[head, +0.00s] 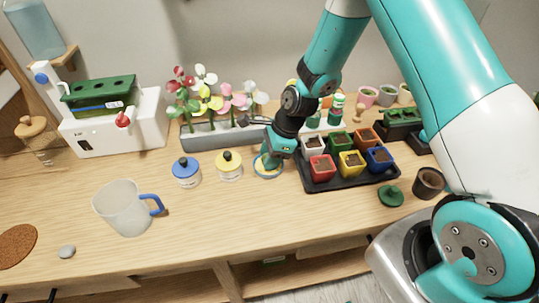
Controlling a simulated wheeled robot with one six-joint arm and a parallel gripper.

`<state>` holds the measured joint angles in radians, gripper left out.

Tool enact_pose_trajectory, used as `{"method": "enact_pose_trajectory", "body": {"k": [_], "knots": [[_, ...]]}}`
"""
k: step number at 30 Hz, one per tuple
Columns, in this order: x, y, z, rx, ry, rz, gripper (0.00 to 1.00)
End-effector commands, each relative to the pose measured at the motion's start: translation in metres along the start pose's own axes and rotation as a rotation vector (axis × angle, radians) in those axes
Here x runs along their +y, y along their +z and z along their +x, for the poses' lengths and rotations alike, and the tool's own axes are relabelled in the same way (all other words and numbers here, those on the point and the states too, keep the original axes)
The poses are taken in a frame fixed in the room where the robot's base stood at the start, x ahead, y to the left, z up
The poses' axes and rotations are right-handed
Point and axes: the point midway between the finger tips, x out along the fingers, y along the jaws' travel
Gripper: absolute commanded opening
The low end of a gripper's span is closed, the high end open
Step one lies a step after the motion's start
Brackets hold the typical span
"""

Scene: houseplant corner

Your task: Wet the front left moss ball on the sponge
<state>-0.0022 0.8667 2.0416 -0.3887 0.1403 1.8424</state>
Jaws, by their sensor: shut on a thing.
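My gripper (267,163) points down over a small round dish (268,176) with a blue rim, right of the yellow-lidded jar. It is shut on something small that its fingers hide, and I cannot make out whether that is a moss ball. Whether it touches the dish's contents is also unclear. I cannot clearly pick out a sponge, as the gripper covers most of the dish. A black holder (403,124) with dark green contents stands at the back right, partly behind my arm; its contents are too small to identify.
Jars with a blue lid (186,172) and a yellow lid (229,165) stand left of the dish. A black tray (350,179) of coloured pots is close on its right. A green lid (390,196) and a frosted jug (124,208) stand nearer. The front middle is clear.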

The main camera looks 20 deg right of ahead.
Motion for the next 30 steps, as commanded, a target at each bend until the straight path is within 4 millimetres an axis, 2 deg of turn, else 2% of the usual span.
{"method": "enact_pose_trajectory", "body": {"k": [11, 30], "knots": [[0.001, 0.000, -0.002, 0.003, 0.003, 0.002, 0.23], [0.000, 0.021, -0.052, 0.001, 0.001, 0.001, 0.23]]}}
